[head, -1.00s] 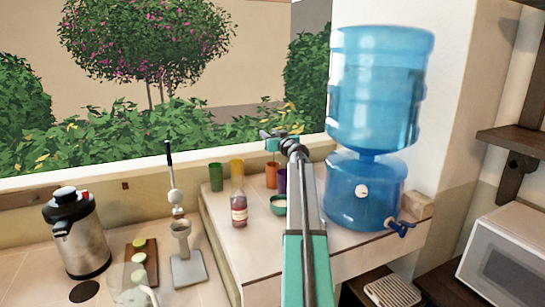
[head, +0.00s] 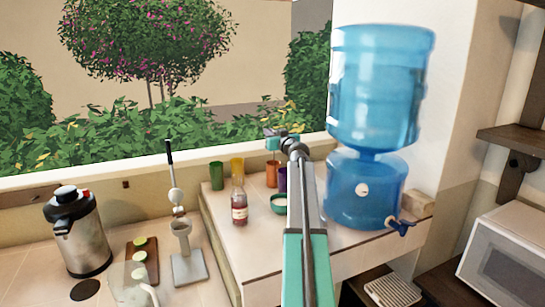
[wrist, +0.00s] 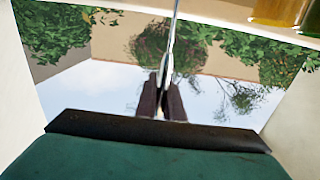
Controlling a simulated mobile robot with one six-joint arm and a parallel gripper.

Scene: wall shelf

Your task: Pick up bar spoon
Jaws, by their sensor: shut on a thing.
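The bar spoon (wrist: 170,45) shows in the wrist view as a thin, shiny metal rod running up from between the dark fingers. My gripper (wrist: 162,98) is shut on it. The spoon's upper end runs out of the wrist picture, so I cannot see its full length. In the head view my gripper (head: 272,134) is small and held above the counter, in front of the window, with several cups below it. I cannot make out the spoon in the head view.
A blue water dispenser (head: 365,190) stands close to the right of my arm. A bottle (head: 239,205), a teal bowl (head: 279,204), a green cup (head: 216,176) and an orange cup (head: 272,174) stand on the raised counter. A steel flask (head: 80,235) and a juicer (head: 186,258) are left.

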